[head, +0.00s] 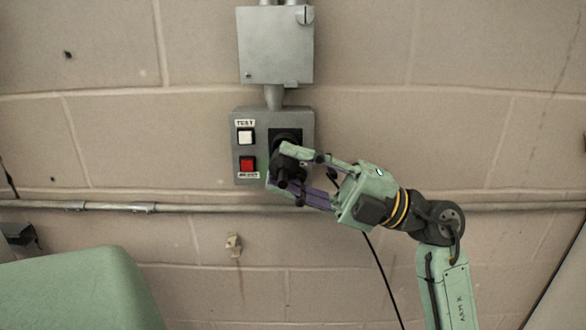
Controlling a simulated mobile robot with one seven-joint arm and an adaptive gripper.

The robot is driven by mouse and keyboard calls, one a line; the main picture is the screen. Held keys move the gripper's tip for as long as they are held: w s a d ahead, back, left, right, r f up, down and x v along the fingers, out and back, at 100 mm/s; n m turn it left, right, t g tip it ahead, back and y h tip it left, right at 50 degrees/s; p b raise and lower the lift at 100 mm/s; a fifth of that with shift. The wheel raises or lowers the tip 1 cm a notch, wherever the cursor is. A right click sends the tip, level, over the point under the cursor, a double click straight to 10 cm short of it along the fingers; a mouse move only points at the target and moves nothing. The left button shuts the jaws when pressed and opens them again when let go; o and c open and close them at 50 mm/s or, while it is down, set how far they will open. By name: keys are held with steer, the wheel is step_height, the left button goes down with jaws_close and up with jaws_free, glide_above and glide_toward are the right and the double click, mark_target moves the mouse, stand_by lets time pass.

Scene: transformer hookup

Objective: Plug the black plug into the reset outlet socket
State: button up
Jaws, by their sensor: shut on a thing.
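A grey outlet box (247,116) is fixed to the wall, with a white button marked TEST (245,137) and a red button (247,164) on its left side. Its dark socket (288,135) is on the right side, partly hidden by my gripper and the plug. My gripper (286,177) reaches in from the right and is shut on the black plug (290,166), in front of the socket's lower part. I cannot tell whether the plug touches the socket or sits in it. A thin black cable (384,275) hangs below my gripper.
A grey metal box (275,45) is above the outlet box, joined by a short conduit (273,97). A horizontal pipe (110,206) runs along the block wall. A green rounded object (80,290) fills the lower left. The wall left of the outlet box is mostly clear.

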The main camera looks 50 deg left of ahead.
steer(key=shift+w+a, duration=1)
steer(key=shift+a, duration=0.3)
steer(key=o, duration=1.3)
steer(key=shift+c, duration=0.2)
steer(key=shift+s+d+b, duration=0.45)
steer(key=shift+s+d, duration=0.35)
steer(key=shift+d, duration=0.2)
steer(key=shift+s+d+b, duration=0.45)
steer(key=shift+s+d, duration=0.35)
steer(key=shift+d, duration=0.15)
steer(key=shift+w, duration=0.1)
steer(key=v, duration=1.2)
